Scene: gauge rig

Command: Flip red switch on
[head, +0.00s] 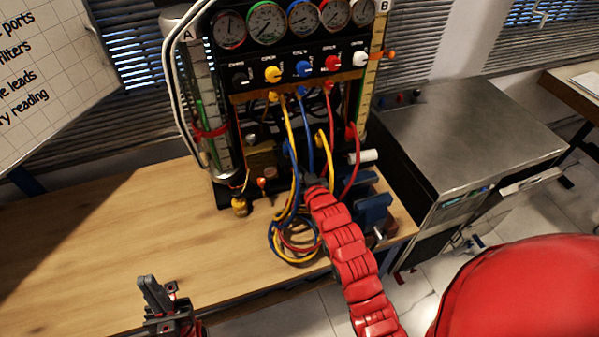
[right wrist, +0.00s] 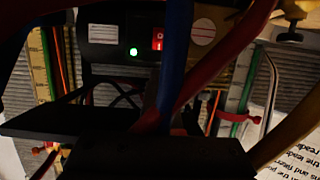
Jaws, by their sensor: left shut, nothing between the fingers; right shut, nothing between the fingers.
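The red switch (right wrist: 157,40) shows in the right wrist view on a dark panel of the gauge rig, beside a lit green light (right wrist: 133,51). I cannot tell its position for certain. In the head view I cannot make it out behind the hoses and my right arm. My right gripper (head: 312,184) is at the front of the rig, among the hoses, mostly hidden at the end of my red arm; it is shut and empty. My left gripper (head: 158,293) is shut and empty over the bench's front edge, well away from the rig.
Yellow, blue and red hoses (head: 291,240) hang in front of the rig and cross the right wrist view. A blue vise (head: 374,212) stands right of my right arm. The wooden bench (head: 90,245) is clear at left. A metal cabinet (head: 465,130) stands at right.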

